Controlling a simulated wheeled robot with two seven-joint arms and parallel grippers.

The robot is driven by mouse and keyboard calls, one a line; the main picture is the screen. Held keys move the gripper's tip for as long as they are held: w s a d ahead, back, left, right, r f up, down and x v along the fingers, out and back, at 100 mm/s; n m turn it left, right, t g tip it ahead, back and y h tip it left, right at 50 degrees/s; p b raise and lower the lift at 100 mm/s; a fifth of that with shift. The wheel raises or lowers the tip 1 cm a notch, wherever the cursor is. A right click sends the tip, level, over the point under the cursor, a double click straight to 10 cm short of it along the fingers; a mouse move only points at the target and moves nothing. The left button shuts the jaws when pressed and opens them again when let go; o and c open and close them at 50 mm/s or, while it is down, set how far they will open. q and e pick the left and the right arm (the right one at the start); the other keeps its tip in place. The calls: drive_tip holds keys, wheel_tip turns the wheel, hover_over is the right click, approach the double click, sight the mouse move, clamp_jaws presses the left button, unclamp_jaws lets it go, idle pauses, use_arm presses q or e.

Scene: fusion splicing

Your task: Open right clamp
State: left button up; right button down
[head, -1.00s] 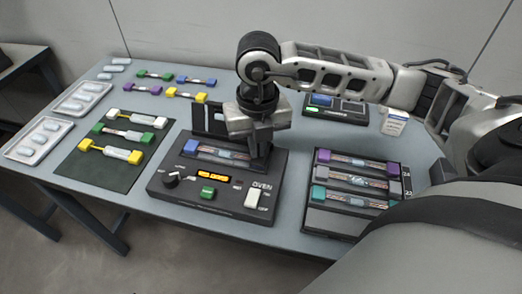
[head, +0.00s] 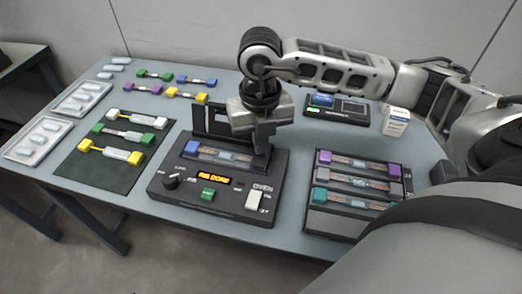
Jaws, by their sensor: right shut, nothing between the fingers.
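The dark oven unit (head: 225,208) sits at the front middle of the table. Its display (head: 213,178) is lit orange, and the readable part says "DONE". A splice with a blue left end (head: 191,148) lies in the slot along its top. A black upright panel (head: 211,121) stands behind the slot. My right gripper (head: 264,148) points down over the right end of the slot, shut and empty. It hides that end of the slot and any clamp there, so I cannot tell the clamp's state or whether I touch it. My left gripper is out of view.
A rack (head: 318,222) with several splices stands right of the oven. A small device with a screen (head: 322,100) and a white box (head: 396,120) are behind. A dark green mat (head: 75,172) with connectors lies left. Bare table separates mat and oven.

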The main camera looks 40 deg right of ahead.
drive_tip(key=shift+r, duration=0.1)
drive_tip(key=shift+w+d+r+p, duration=0.15)
drive_tip(key=shift+r+p, duration=0.05)
drive_tip(key=shift+r, duration=0.15)
drive_tip(key=shift+w+d+r+p, duration=0.1)
drive_tip(key=shift+d+r+p, duration=0.1)
drive_tip(key=shift+r, duration=0.1)
drive_tip(key=shift+r, duration=0.15)
wheel_tip(320, 180, up, 8)
drive_tip(key=w+d+p, duration=0.2)
drive_tip(key=p, duration=0.3)
idle(0.6)
idle(0.8)
